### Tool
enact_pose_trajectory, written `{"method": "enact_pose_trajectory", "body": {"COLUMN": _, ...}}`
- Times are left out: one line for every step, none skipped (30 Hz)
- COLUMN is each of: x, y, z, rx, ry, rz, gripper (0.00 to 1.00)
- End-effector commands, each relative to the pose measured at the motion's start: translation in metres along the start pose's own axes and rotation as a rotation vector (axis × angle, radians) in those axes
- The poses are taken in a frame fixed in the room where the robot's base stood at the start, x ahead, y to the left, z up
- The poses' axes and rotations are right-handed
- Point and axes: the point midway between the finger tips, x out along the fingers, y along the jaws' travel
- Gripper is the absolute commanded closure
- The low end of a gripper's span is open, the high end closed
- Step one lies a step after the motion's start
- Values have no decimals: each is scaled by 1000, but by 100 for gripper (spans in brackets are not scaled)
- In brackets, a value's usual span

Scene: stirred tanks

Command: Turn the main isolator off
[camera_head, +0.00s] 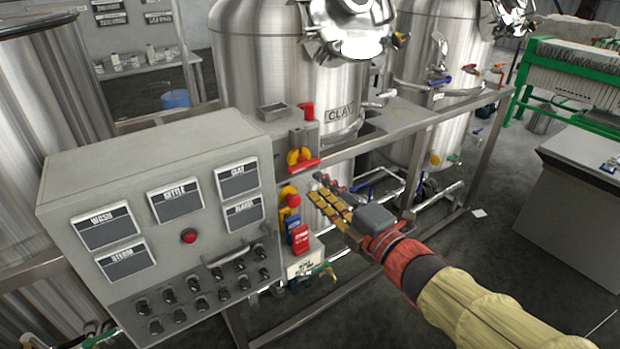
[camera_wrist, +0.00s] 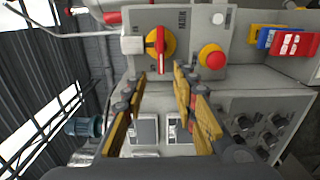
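The main isolator is a red handle (camera_head: 304,166) on a yellow disc (camera_head: 297,155), on the side of the grey control box. In the wrist view the red handle (camera_wrist: 160,52) stands upright in the picture across the yellow disc (camera_wrist: 170,43); in the head view it lies near level. My gripper (camera_head: 318,190) is in front of that side, a little below and right of the handle in the head view. In the wrist view its yellow fingers (camera_wrist: 160,74) are apart and empty. The handle lies just beyond the gap between the fingertips, with no contact visible.
A red emergency button (camera_head: 291,200) on yellow sits below the isolator; it also shows in the wrist view (camera_wrist: 212,57). Blue (camera_head: 293,223) and red (camera_head: 300,238) tags hang lower. The control panel (camera_head: 190,237) is left, a steel tank (camera_head: 262,60) behind, and a frame rail (camera_head: 400,130) right.

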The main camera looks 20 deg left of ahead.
Motion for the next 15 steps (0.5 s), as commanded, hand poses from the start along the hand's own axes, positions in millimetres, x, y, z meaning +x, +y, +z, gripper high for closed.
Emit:
{"method": "enact_pose_trajectory", "body": {"x": -10, "y": 1, "z": 1, "rx": 0, "ry": -3, "rz": 1, "gripper": 72}}
{"method": "enact_pose_trajectory", "body": {"x": -14, "y": 0, "z": 1, "rx": 0, "ry": -3, "rz": 1, "gripper": 72}}
{"method": "enact_pose_trajectory", "body": {"x": -19, "y": 1, "z": 1, "rx": -1, "ry": -2, "rz": 1, "gripper": 72}}
{"method": "enact_pose_trajectory", "body": {"x": -23, "y": 1, "z": 1, "rx": -1, "ry": -2, "rz": 2, "gripper": 72}}
{"method": "enact_pose_trajectory", "body": {"x": -26, "y": 1, "z": 1, "rx": 0, "ry": -2, "rz": 2, "gripper": 72}}
{"method": "enact_pose_trajectory", "body": {"x": -29, "y": 1, "z": 1, "rx": 0, "ry": -2, "rz": 2, "gripper": 72}}
{"method": "enact_pose_trajectory", "body": {"x": -31, "y": 1, "z": 1, "rx": 0, "ry": -1, "rz": 1, "gripper": 72}}
{"method": "enact_pose_trajectory", "body": {"x": -33, "y": 1, "z": 0, "rx": 0, "ry": -1, "rz": 1, "gripper": 72}}
{"method": "enact_pose_trajectory", "body": {"x": -34, "y": 1, "z": 0, "rx": 0, "ry": -1, "rz": 1, "gripper": 72}}
{"method": "enact_pose_trajectory", "body": {"x": -35, "y": 0, "z": 0, "rx": 0, "ry": -1, "rz": 1, "gripper": 72}}
{"method": "enact_pose_trajectory", "body": {"x": -36, "y": 0, "z": 0, "rx": 0, "ry": 0, "rz": 1, "gripper": 72}}
{"method": "enact_pose_trajectory", "body": {"x": -36, "y": 0, "z": 0, "rx": 0, "ry": 0, "rz": 1, "gripper": 72}}
{"method": "enact_pose_trajectory", "body": {"x": -36, "y": 0, "z": 0, "rx": 0, "ry": 0, "rz": 1, "gripper": 72}}
{"method": "enact_pose_trajectory", "body": {"x": -36, "y": 0, "z": 0, "rx": 0, "ry": 0, "rz": 1, "gripper": 72}}
{"method": "enact_pose_trajectory", "body": {"x": -36, "y": 0, "z": 0, "rx": 0, "ry": 0, "rz": 1, "gripper": 72}}
